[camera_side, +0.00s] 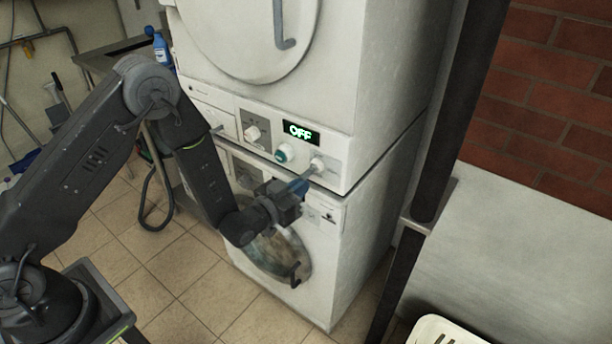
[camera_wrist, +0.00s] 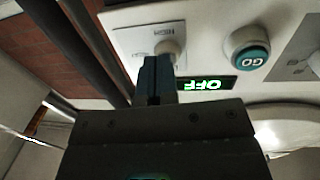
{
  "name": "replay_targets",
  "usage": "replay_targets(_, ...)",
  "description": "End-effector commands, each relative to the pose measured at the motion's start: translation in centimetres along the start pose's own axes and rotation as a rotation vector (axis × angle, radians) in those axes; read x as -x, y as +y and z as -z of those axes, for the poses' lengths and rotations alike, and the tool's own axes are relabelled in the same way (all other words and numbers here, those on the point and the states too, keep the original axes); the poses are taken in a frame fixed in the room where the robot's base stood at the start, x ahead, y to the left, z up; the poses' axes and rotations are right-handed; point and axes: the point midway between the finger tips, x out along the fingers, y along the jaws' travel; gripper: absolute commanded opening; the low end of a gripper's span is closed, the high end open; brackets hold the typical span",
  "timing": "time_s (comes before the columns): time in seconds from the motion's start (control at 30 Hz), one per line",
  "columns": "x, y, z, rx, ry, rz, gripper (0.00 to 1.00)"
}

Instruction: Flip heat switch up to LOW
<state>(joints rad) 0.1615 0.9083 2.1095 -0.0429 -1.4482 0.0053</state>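The heat switch (camera_side: 318,164) is a pale round knob at the right end of the upper machine's control panel (camera_side: 345,178). In the wrist view the switch (camera_wrist: 168,47) is on a plate with the word HIGH, seen rotated. My gripper (camera_side: 303,182) reaches up to it from below left. Its blue fingers (camera_wrist: 157,66) look shut together, with their tips right at the switch's lower side. They overlap it, so I cannot tell whether they touch. The display (camera_side: 301,133) reads OFF in green.
A teal GO button (camera_side: 285,153) and a white dial (camera_side: 253,133) sit left of the switch. The lower machine's round door (camera_side: 275,252) is beneath my gripper. A dark post (camera_side: 440,130) stands to the right. A blue bottle (camera_side: 160,48) is behind.

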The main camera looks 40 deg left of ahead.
Motion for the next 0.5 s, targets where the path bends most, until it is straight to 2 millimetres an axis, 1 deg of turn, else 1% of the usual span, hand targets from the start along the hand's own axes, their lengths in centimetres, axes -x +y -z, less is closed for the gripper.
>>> replay_targets(0.1, 0.0, 0.0, 0.3, 0.0, 0.001, 0.0, 0.0)
replay_targets(0.3, 0.1, 0.0, 0.2, 0.0, -0.001, 0.0, 0.0)
replay_targets(0.5, 1.5, 0.0, 0.0, 0.0, -0.003, 0.0, 0.0)
